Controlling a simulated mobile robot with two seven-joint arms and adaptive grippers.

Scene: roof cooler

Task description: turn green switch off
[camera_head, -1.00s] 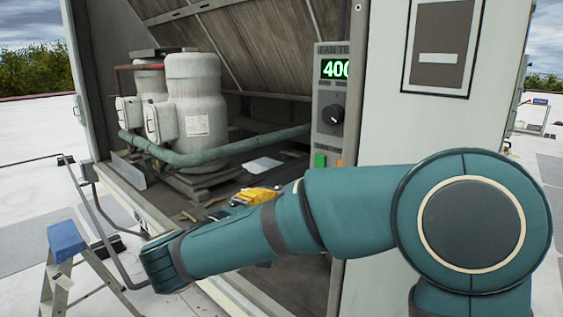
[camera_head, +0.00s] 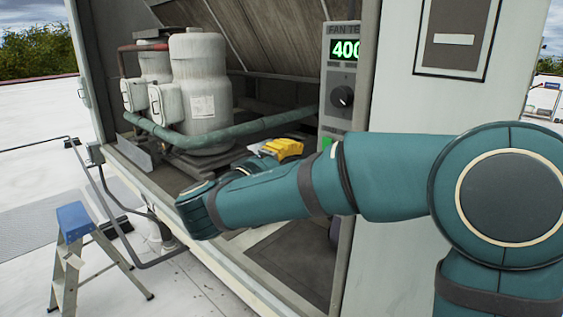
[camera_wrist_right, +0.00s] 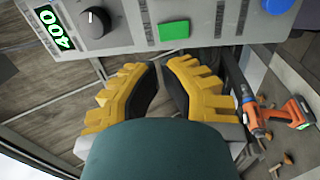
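The green switch (camera_wrist_right: 174,30) is on the grey control panel (camera_wrist_right: 125,30), beyond my right fingertips in the right wrist view. In the head view only a bit of the green switch (camera_head: 326,143) shows above my arm. My right gripper (camera_wrist_right: 160,72) has yellow fingers with dark pads. They stand apart with an empty gap and point toward the panel just below the green switch. In the head view the right gripper (camera_head: 283,148) shows as yellow fingers left of the panel, partly hidden by my arm. My left gripper is out of view.
The panel has a black dial (camera_head: 342,97) and a lit green display (camera_head: 345,49). White tanks (camera_head: 202,100) and a green pipe (camera_head: 160,130) stand inside the housing. An orange and blue power tool (camera_wrist_right: 290,112) lies below the panel. A stepladder (camera_head: 75,225) stands outside.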

